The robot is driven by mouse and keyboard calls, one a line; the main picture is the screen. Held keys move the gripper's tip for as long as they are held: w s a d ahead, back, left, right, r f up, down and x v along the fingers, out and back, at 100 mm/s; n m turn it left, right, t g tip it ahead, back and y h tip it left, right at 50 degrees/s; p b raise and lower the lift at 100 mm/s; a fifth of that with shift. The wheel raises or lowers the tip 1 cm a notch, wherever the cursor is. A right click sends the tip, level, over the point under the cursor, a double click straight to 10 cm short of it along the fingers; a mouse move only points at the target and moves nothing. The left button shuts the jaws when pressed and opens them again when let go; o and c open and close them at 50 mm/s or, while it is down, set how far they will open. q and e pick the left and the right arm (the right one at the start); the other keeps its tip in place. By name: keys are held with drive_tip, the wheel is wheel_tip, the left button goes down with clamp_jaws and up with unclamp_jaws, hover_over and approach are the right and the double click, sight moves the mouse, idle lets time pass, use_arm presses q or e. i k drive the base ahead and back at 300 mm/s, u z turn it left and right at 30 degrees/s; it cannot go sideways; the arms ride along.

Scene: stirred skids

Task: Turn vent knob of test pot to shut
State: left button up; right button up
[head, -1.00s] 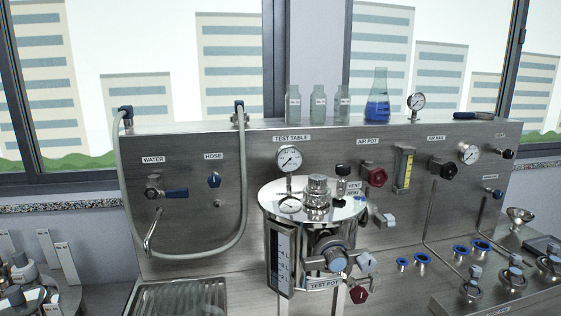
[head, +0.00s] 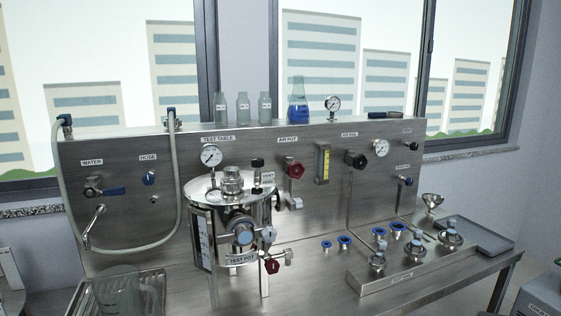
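The test pot (head: 205,228) is a shiny steel vessel in the middle left of the head view, in front of the steel back panel. A black vent knob (head: 257,163) stands upright on a short stem on the right side of its lid, beside a small vent label (head: 267,176). I cannot tell from its shape whether the vent is open or shut. A pressure gauge (head: 211,155) rises behind the lid. Neither of my grippers is in view, and nothing touches the knob.
A red knob (head: 295,170) and yellow-scaled flowmeter (head: 323,163) are on the panel right of the pot. A red-handled valve (head: 272,266) sits low on the pot's front. Bottles and a blue flask (head: 298,103) stand on the ledge. A grey tray (head: 482,240) lies far right.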

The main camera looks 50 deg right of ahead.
sight(258, 162)
drive_tip(key=u, duration=0.35)
drive_tip(key=k, duration=0.1)
drive_tip(key=z, duration=1.35)
